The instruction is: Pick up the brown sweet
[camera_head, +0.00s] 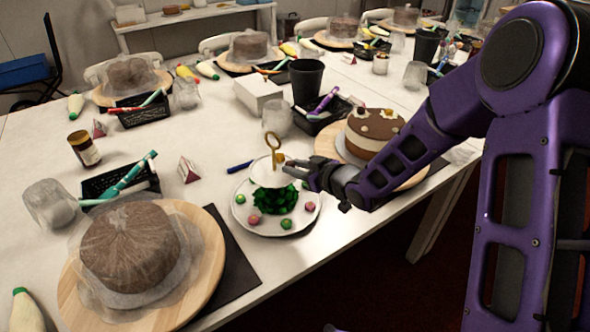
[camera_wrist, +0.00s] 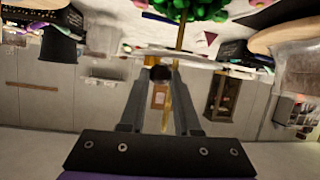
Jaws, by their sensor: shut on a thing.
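A tiered stand has a white upper plate (camera_head: 266,179), a gold ring handle (camera_head: 272,141) and a wider lower plate (camera_head: 242,213). Green leaves and several pink, green and brownish sweets lie on the lower plate. My gripper (camera_head: 291,166) is at the right side of the upper plate, level with or just above it. In the wrist view, my two fingers (camera_wrist: 160,74) close on a small dark round thing, the brown sweet (camera_wrist: 160,73). In the head view the sweet is too small and covered to make out clearly.
A layered cake (camera_head: 372,132) on a wooden board stands right behind my forearm. A wrapped brown cake (camera_head: 128,250) on a board is at the front left. A black cup (camera_head: 306,80), white box (camera_head: 258,92) and clear glass (camera_head: 277,118) stand behind the stand.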

